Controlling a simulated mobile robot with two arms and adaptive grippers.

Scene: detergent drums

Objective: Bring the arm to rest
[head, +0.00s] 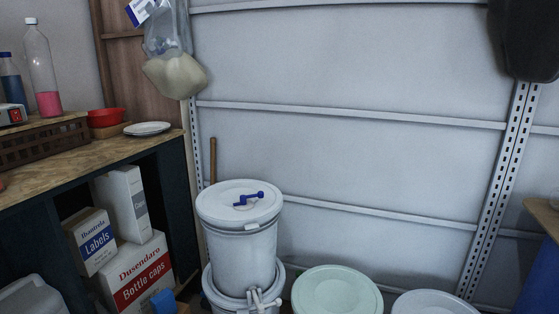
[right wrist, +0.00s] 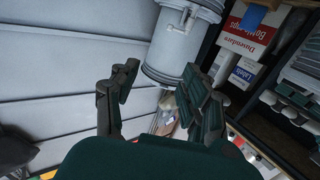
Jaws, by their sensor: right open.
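My right gripper (right wrist: 158,88) shows in the right wrist view with its two dark fingers spread apart. It is open, and nothing is between the fingers. A pale drum (right wrist: 172,68) with a tap shows beyond the fingertips; I cannot tell the exact gap. In the head view neither gripper shows. There a white lidded drum (head: 245,250) stands on another white drum (head: 222,300) at the bottom centre. A blue handle-like piece (head: 249,199) lies on the upper drum's lid. My left gripper is in neither view.
Boxes, including a bottle caps box (head: 137,272), sit below. A pale green lid (head: 337,292) and white lid (head: 433,303) are at the bottom. A bag (head: 172,65) hangs above.

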